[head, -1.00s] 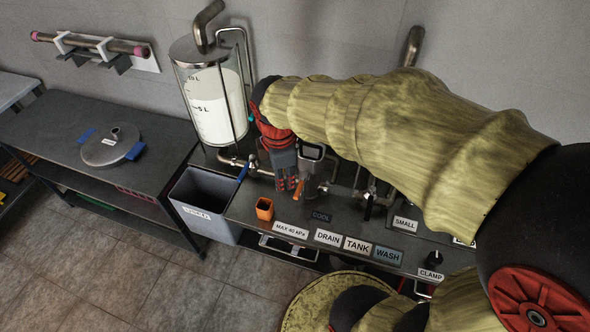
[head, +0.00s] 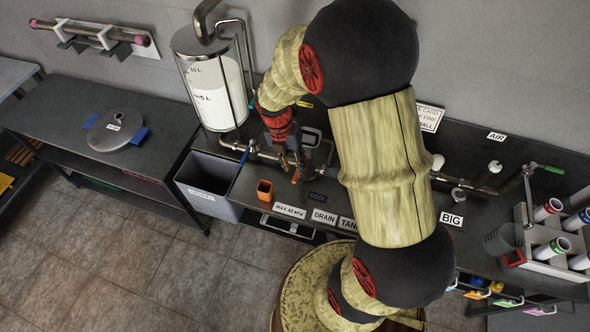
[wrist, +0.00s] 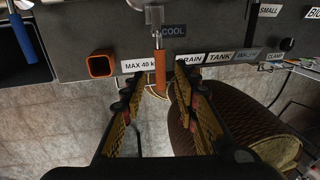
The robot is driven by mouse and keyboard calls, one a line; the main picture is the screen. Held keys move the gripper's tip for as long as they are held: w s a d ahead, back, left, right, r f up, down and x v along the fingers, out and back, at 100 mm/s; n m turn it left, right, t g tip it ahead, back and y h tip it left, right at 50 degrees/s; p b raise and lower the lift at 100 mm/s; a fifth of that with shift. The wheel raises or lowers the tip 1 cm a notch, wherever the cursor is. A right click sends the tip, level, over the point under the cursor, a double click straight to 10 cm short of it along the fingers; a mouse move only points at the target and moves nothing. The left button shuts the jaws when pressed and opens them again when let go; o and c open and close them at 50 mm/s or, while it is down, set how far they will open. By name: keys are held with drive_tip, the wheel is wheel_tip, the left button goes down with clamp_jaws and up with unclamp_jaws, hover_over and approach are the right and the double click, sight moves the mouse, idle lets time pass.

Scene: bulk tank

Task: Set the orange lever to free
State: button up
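The orange lever (wrist: 160,72) hangs from a metal valve stem (wrist: 157,35) beside the COOL label (wrist: 173,31) in the wrist view. Its handle points down in that picture. In the head view only a small part of the orange lever (head: 295,177) shows by the fingertips. My gripper (wrist: 157,82) is open, with one finger on each side of the lever in the wrist view. I cannot tell whether either finger touches it. In the head view my gripper (head: 291,163) points down at the bench. No label reading free is legible.
An orange square cup (wrist: 101,64) stands left of the lever, near the MAX 40 kPa label (head: 290,211). The glass tank (head: 213,92) stands behind, with a grey bin (head: 207,186) at the left. Pipes and a blue-handled valve lie close by. Tubes in a rack (head: 545,240) stand far right.

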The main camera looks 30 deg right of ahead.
drive_tip(key=shift+s+d+f, duration=0.1)
drive_tip(key=shift+f, duration=0.5)
drive_tip(key=shift+s+d+f, duration=0.1)
drive_tip(key=shift+f, duration=0.5)
drive_tip(key=shift+c, duration=1)
clamp_jaws()
